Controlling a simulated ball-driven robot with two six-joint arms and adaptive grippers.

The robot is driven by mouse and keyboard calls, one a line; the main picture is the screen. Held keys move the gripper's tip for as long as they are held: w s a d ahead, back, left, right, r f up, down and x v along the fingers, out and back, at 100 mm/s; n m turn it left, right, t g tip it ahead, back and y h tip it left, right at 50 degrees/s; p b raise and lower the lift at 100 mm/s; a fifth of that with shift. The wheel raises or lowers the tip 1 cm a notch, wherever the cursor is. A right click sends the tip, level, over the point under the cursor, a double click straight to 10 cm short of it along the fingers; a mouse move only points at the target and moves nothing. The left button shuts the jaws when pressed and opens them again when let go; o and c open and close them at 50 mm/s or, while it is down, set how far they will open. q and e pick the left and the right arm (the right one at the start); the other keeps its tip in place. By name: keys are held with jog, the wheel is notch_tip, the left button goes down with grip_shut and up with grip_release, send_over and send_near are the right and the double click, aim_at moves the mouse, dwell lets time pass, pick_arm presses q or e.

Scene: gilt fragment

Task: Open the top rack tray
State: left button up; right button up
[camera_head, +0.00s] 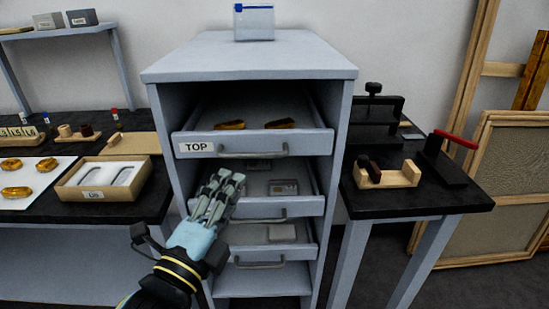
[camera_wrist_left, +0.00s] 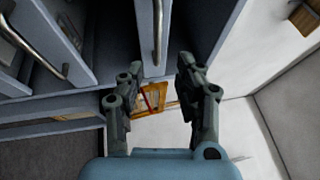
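The top rack tray (camera_head: 305,144) is a grey drawer with a "TOP" label on its front and a bar handle (camera_head: 253,154). Its inside shows over the front, with two gilt pieces (camera_head: 280,124) lying in it. I cannot tell how far it sits out. My left gripper (camera_head: 226,180) is just below and left of this handle, in front of the second tray. In the left wrist view the gripper (camera_wrist_left: 158,78) is open, fingers apart and empty. A bar handle (camera_wrist_left: 157,30) lies ahead, in line with the gap. My right gripper is not in view.
Lower trays (camera_head: 305,206) with handles sit below in the grey rack (camera_head: 250,60). A clear box (camera_head: 254,22) stands on top. A black table on the left holds an open box (camera_head: 85,195); another on the right holds a wooden block holder (camera_head: 400,176).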

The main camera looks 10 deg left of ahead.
aim_at(253, 153)
pick_arm(q)
jog(key=p+x, duration=0.1)
jog(key=x, duration=0.8)
jog(key=shift+a+f, duration=0.1)
jog(key=shift+w, duration=0.6)
jog(key=c, duration=0.6)
grip_shut()
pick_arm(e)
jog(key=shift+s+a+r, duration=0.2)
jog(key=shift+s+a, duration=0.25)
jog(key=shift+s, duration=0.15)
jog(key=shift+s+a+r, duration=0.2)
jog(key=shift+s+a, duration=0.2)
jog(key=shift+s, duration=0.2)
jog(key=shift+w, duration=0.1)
